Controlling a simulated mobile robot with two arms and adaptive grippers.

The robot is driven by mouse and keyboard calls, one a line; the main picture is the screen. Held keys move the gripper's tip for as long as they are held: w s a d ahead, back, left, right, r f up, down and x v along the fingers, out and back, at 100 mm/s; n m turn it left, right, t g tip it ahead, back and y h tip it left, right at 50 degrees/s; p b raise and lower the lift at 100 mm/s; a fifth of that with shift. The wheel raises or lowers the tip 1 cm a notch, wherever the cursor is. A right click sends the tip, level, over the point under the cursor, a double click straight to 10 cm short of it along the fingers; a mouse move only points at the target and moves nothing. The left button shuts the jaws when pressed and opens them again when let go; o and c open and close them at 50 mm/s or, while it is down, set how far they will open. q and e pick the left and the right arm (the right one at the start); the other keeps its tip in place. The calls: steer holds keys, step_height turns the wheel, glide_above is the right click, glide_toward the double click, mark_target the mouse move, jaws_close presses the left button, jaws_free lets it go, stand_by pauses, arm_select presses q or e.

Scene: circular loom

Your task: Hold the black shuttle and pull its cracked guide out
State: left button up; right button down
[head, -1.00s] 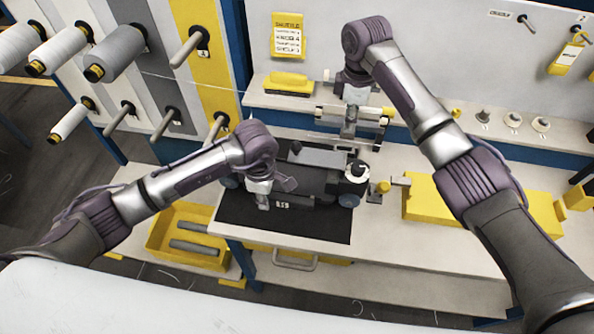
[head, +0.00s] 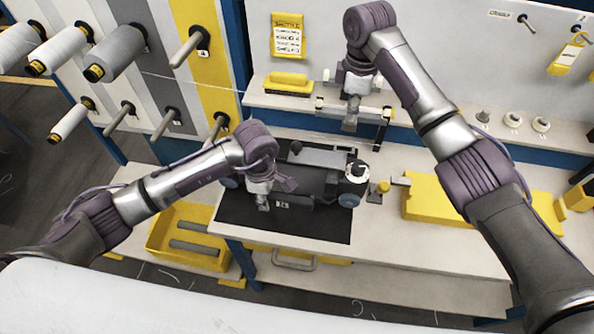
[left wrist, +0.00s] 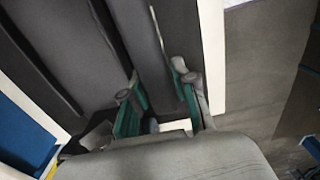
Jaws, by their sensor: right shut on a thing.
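The black shuttle (head: 318,190) lies on the dark mat (head: 285,228) on the bench. My left gripper (head: 263,203) is down at the shuttle's front side. In the left wrist view its two teal-padded fingers (left wrist: 158,105) stand apart on either side of a dark grey wall; contact is not clear. My right gripper (head: 350,120) is above and behind the shuttle, shut on a pale bar-like piece (head: 371,112) with a dark leg at its right end. This piece appears to be the guide, held clear of the shuttle. Its crack cannot be made out.
A yellow block (head: 430,204) lies right of the shuttle. A yellow tray (head: 178,240) with grey rods is at lower left. The bench front right is clear.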

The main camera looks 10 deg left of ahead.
arm_select(q)
steer(key=o, duration=0.3)
steer(key=shift+o, duration=0.2)
steer(key=shift+r, duration=0.1)
